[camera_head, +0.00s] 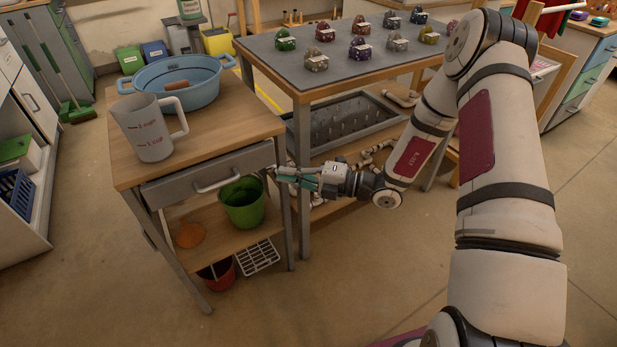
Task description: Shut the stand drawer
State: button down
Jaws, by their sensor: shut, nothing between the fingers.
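The wooden-topped stand (237,124) is at left centre. Its grey drawer (168,192) has a pale bar handle (217,182) on the front. The drawer front sits just under the tabletop edge; I cannot tell exactly how far it stands out. My gripper (280,174) is shut and empty, with teal fingers pointing left. It is by the right end of the drawer front, near the stand's right front leg. I cannot tell whether the fingertips touch the drawer or the leg.
On the stand are a measuring jug (150,130) and a blue basin (178,72). A green bucket (243,205) sits on the shelf below. A workbench (300,88) with several small colored objects stands close on the right. The floor in front is clear.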

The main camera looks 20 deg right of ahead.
aim_at(272, 153)
jog(key=w, duration=0.1)
jog(key=w+a, duration=0.1)
jog(key=w, duration=0.1)
jog(key=w+a+b, duration=0.1)
jog(key=shift+w+a, duration=0.25)
jog(key=shift+w, duration=0.05)
jog(key=w, duration=0.2)
jog(key=w+a, duration=0.1)
jog(key=w, duration=0.1)
jog(key=shift+w+a, duration=0.15)
jog(key=shift+w, duration=0.1)
jog(key=shift+r, duration=0.1)
